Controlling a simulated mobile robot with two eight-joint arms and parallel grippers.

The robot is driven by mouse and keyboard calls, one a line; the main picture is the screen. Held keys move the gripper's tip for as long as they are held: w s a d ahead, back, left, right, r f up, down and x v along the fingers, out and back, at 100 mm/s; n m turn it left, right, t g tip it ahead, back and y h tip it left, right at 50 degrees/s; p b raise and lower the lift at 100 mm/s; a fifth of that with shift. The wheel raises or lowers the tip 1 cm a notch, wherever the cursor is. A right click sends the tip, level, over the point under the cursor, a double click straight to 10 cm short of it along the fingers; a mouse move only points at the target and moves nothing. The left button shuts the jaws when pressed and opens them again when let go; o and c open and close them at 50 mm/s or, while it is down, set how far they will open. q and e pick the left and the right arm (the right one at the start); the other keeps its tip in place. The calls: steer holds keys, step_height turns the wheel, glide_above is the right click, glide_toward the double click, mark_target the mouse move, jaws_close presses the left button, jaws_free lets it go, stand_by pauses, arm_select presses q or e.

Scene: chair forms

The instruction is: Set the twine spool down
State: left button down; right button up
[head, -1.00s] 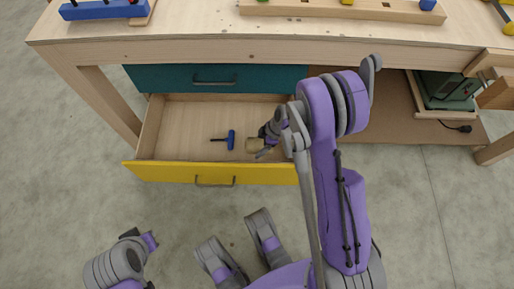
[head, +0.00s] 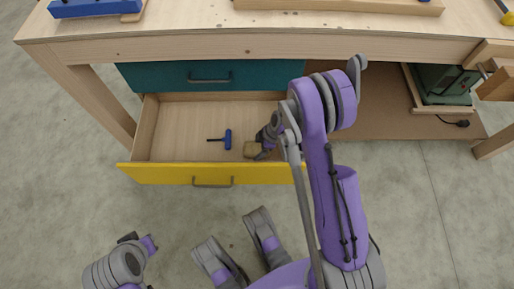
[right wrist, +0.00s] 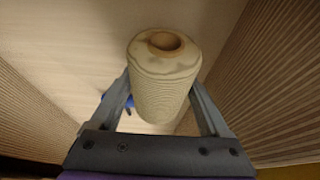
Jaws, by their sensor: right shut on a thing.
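The twine spool (head: 251,149), a pale beige wound cylinder, is inside the open yellow-fronted drawer (head: 165,174), near its front right. My right gripper (head: 261,147) is shut on it. In the right wrist view the spool (right wrist: 163,82) stands between the two fingers (right wrist: 163,105), its end with the round hole facing the camera. Whether its far end touches the drawer floor is hidden. My left gripper (head: 143,243) is low at the left, away from the drawer, and its jaws cannot be made out.
A blue T-shaped tool (head: 228,140) lies on the drawer floor left of the spool. A closed teal drawer (head: 160,77) is above. The workbench top (head: 180,28) overhangs. A green machine (head: 442,85) stands on the lower shelf at the right.

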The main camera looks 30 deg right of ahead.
steer(key=o, duration=1.3)
steer(key=shift+f, duration=0.15)
steer(key=shift+r+p, duration=0.4)
steer(key=shift+p, duration=0.05)
steer(key=p+v, duration=0.3)
steer(key=v, duration=0.8)
steer(key=shift+w+r, duration=0.1)
steer(key=shift+r, duration=0.05)
steer(key=shift+d+r+p, duration=0.15)
steer(key=shift+r+p, duration=0.25)
steer(key=shift+r, duration=0.2)
steer(key=shift+s+a+r+m+t+h, duration=0.35)
steer(key=shift+s+a+r+m+h, duration=0.3)
steer(key=shift+s+a+r+m, duration=1.6)
steer(key=shift+s+a+r+m+t+h, duration=0.3)
steer(key=shift+s+a+r+m+h, duration=0.3)
steer(key=shift+s+a+r+m, duration=1.65)
steer(key=shift+s+a+r+m+t+h, duration=0.55)
steer(key=shift+s+r+m, duration=0.85)
steer(key=shift+s+r, duration=1.9)
